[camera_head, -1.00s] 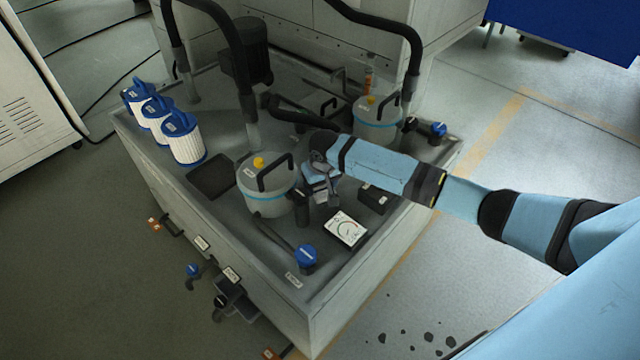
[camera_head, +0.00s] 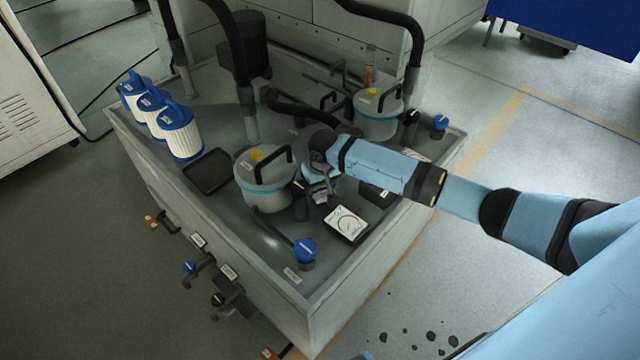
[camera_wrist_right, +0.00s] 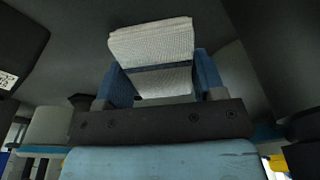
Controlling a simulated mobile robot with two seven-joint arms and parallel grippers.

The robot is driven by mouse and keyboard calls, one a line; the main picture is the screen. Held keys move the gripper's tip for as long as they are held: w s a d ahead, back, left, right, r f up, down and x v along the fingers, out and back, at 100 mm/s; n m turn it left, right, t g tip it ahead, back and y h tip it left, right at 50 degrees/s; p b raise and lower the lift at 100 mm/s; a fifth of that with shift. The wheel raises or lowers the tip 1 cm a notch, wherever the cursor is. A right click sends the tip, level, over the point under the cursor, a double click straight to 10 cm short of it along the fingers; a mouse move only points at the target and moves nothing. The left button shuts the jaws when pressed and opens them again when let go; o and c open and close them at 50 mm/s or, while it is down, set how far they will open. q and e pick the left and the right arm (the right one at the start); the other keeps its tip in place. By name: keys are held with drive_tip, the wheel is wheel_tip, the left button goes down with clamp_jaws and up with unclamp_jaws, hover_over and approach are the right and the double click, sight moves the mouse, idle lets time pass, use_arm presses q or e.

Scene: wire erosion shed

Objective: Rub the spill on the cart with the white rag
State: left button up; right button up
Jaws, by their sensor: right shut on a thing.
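The white rag (camera_wrist_right: 152,45) has a woven texture and sits between the blue fingers of my right gripper (camera_wrist_right: 157,80) in the right wrist view. In the head view my right gripper (camera_head: 320,185) is low over the grey cart top (camera_head: 225,205), just right of the front lidded canister (camera_head: 264,192). It is shut on the rag, which the gripper and wrist mostly hide there. I cannot make out the spill for certain, nor whether the rag touches the surface. My left gripper is not in view.
A white gauge card (camera_head: 346,223), a blue-capped valve (camera_head: 305,251) and a dark box (camera_head: 377,195) lie close to my right gripper. White filters (camera_head: 180,135) with blue caps stand at the left. A second canister (camera_head: 377,115) and black hoses (camera_head: 232,50) stand behind.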

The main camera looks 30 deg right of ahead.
drive_tip(key=shift+f, duration=0.75)
